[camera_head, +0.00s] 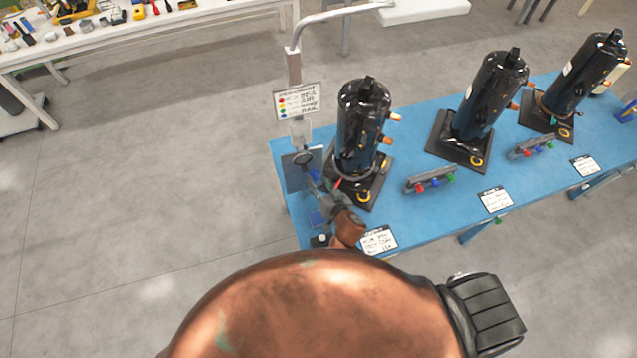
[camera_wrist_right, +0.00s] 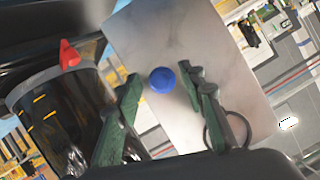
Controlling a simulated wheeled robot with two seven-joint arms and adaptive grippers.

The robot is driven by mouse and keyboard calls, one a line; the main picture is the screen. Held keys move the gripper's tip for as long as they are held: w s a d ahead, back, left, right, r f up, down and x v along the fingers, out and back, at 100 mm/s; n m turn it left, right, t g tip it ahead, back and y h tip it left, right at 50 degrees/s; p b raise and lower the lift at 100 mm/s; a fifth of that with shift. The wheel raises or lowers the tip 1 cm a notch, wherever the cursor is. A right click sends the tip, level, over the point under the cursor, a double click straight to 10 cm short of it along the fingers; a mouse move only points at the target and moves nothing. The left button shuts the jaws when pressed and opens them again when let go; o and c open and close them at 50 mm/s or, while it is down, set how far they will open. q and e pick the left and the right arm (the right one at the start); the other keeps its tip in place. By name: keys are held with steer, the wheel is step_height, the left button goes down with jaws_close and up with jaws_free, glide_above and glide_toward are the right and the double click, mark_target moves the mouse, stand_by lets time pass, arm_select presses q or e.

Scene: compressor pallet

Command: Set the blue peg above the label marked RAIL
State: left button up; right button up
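The blue peg (camera_wrist_right: 162,79) shows in the right wrist view as a round blue end in front of a grey metal plate (camera_wrist_right: 185,40). My right gripper (camera_wrist_right: 160,75) is open, one finger on each side of the peg, with a visible gap to each. In the head view my right gripper (camera_head: 322,184) is low beside the nearest black compressor (camera_head: 362,125), near the dark plate (camera_head: 292,176); the peg cannot be made out there. A white sign (camera_head: 298,102) with coloured dots hangs above the plate. Its writing is too small to read, so I cannot tell where RAIL is. My left gripper is not in view.
The blue pallet table (camera_head: 405,222) carries two more compressors (camera_head: 490,95) (camera_head: 585,75). Grey racks with coloured pegs (camera_head: 430,180) (camera_head: 531,147) and white cards (camera_head: 379,240) (camera_head: 495,200) lie along its front. A post (camera_head: 294,65) stands by the sign. Open floor lies left.

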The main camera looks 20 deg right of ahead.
jaws_close()
stand_by(0.6)
stand_by(0.3)
